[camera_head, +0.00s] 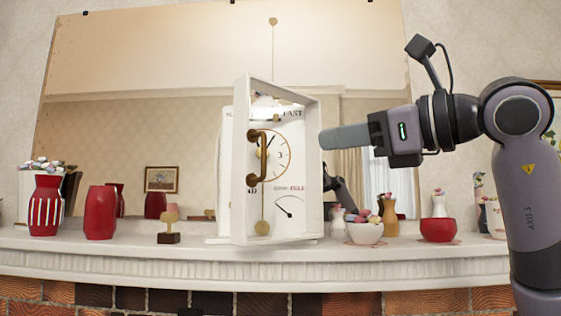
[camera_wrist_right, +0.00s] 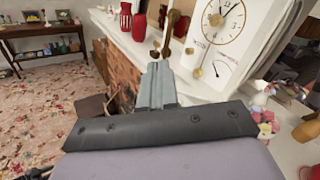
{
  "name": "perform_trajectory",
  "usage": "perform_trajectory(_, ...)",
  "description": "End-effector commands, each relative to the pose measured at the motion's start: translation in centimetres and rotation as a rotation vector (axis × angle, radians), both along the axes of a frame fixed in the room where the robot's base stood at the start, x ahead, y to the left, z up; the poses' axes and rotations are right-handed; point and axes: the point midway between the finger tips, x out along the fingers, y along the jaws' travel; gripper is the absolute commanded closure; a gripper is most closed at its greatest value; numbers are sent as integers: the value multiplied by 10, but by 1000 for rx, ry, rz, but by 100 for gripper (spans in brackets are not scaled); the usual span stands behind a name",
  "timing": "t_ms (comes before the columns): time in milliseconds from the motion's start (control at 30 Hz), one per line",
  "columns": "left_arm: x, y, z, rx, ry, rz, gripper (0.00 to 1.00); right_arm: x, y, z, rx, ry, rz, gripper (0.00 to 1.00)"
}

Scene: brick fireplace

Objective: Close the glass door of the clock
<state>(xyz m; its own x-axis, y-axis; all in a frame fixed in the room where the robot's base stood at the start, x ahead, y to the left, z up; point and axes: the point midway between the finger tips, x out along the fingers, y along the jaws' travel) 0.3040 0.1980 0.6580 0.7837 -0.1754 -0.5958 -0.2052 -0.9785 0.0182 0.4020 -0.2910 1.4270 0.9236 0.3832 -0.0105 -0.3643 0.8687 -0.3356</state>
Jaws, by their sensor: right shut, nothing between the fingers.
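The white clock (camera_head: 226,170) stands on the mantel, with its dial also in the right wrist view (camera_wrist_right: 217,22). Its white-framed glass door (camera_head: 318,200) stands open, swung out in front of the clock body. A curved brass handle (camera_head: 263,157) is on the door's left side. My right gripper (camera_head: 323,138) is shut and empty, level with the upper half of the door and by its right edge in the head view. Whether it touches the frame I cannot tell. Its closed fingers show in the right wrist view (camera_wrist_right: 157,84). My left gripper is not in view.
Red vases (camera_head: 101,212) and a small wooden figure (camera_head: 169,226) stand left of the clock. A white flower bowl (camera_head: 364,233) and a red bowl (camera_head: 438,230) stand to the right, below my right arm. A large mirror (camera_head: 120,120) is behind. The mantel's front edge (camera_head: 130,244) is clear.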

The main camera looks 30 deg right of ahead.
Motion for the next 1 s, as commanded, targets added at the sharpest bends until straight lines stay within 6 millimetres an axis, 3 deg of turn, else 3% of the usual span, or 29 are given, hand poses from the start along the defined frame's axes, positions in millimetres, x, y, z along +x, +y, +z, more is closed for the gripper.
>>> perform_trajectory(133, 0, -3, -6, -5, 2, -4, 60, -13, -20, -5, 220, 83, 7, 100)
perform_trajectory(367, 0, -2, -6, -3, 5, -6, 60, -14, -25, -5, 324, 128, 15, 100)
perform_trajectory(1000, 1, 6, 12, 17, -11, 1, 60, 94, 22, -4, 320, 127, 15, 100)
